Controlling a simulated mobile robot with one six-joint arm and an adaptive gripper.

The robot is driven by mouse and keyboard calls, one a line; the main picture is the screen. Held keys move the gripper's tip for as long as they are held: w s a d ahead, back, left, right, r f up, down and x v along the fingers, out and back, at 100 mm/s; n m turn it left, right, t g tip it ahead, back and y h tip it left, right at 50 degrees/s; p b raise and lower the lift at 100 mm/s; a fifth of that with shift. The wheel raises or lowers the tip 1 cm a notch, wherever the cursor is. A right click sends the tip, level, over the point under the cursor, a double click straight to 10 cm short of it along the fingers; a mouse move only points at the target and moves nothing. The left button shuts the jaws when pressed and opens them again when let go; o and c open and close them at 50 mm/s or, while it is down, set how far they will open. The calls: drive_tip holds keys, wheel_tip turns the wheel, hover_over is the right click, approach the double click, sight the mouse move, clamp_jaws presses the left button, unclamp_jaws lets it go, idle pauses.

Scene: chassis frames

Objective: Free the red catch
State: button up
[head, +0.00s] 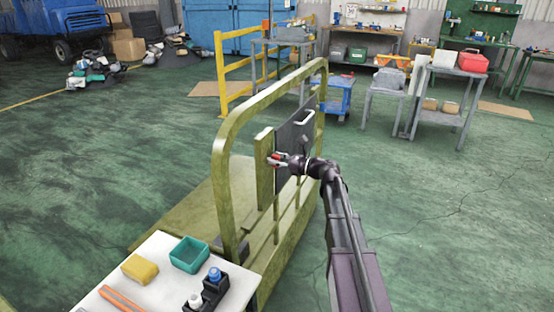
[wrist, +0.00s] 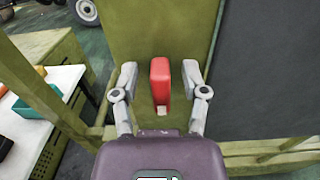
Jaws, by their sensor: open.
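The red catch (wrist: 160,78) stands upright on an olive-green panel in the wrist view, with a small pale piece at its lower end. My gripper (wrist: 161,80) is open, with one grey finger on each side of the catch and a visible gap on both sides. In the head view my gripper (head: 276,160) is at the olive frame (head: 228,140), beside the dark panel with a pale handle (head: 304,117). A bit of red shows between the fingers there. I cannot tell whether the fingers touch the panel.
A white table (head: 150,255) at the front left holds a teal bin (head: 189,254), a yellow block (head: 139,269) and a black holder with bottles. A yellow rail (head: 222,75) and grey tables stand behind. The green floor to the right is clear.

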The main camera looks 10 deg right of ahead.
clamp_jaws()
drive_tip(key=shift+a+n, duration=0.1)
drive_tip(key=shift+n, duration=0.4)
drive_tip(key=n, duration=0.3)
drive_tip(key=shift+s+a+n, duration=0.15)
drive_tip(key=shift+s+n, duration=0.05)
drive_tip(key=shift+n, duration=0.1)
drive_tip(key=n, duration=0.4)
drive_tip(key=shift+s+a+f, duration=0.1)
drive_tip(key=shift+s+f, duration=0.05)
drive_tip(key=shift+f, duration=0.05)
drive_tip(key=n, duration=0.5)
drive_tip(key=shift+s+a+f+b, duration=0.1)
drive_tip(key=shift+s+f+b, duration=0.1)
drive_tip(key=shift+b, duration=0.2)
drive_tip(key=n, duration=0.4)
drive_tip(key=shift+f, duration=0.2)
drive_tip(key=shift+n, duration=0.3)
